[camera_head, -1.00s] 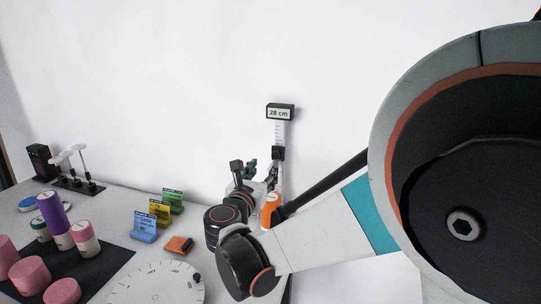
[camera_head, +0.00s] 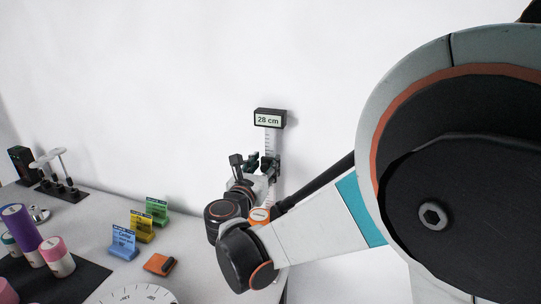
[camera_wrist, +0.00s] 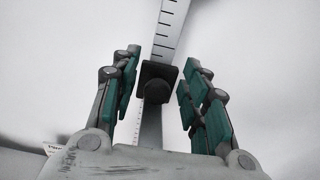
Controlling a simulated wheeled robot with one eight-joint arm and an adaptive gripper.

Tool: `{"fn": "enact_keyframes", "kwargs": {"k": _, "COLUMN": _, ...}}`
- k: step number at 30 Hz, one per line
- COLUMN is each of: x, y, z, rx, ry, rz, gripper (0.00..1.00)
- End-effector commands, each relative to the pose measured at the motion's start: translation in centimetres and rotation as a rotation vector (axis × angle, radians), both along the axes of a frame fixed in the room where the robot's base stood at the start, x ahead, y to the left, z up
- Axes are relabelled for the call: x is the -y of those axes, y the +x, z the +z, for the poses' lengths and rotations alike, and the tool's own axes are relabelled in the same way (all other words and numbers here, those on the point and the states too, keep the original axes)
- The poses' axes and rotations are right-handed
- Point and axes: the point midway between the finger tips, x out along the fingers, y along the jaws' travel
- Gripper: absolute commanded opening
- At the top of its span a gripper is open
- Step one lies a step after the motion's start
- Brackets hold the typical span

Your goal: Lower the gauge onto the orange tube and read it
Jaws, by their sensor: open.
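The gauge is an upright white scale (camera_wrist: 170,28) by the wall with a display (camera_head: 268,120) reading "28 cm" at its top. Its black slider block (camera_wrist: 157,84) sits on the scale in the wrist view. My gripper (camera_wrist: 161,66) is open, with green-padded fingers on both sides of the block and visible gaps between. In the head view my gripper (camera_head: 262,163) is at the scale, well below the display. The orange tube (camera_head: 258,214) seems to stand low at the gauge, pale-topped and partly hidden by my arm.
Purple and pink tubes (camera_head: 57,257) stand on a black mat (camera_head: 85,281) at left. A white dial (camera_head: 140,295) is at the front.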

Motion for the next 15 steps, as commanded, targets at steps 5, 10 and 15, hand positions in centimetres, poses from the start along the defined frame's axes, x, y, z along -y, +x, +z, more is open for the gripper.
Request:
{"fn": "enact_keyframes", "kwargs": {"k": 5, "x": -0.19, "y": 0.01, "z": -0.01, "rx": 0.0, "ry": 0.0, "rz": 0.002, "gripper": 0.41}}
{"fn": "enact_keyframes", "kwargs": {"k": 10, "x": -0.17, "y": 0.01, "z": -0.02, "rx": 0.0, "ry": 0.0, "rz": 0.002, "gripper": 0.41}}
{"fn": "enact_keyframes", "kwargs": {"k": 15, "x": -0.16, "y": 0.02, "z": -0.02, "rx": 0.0, "ry": 0.0, "rz": 0.002, "gripper": 0.07}}
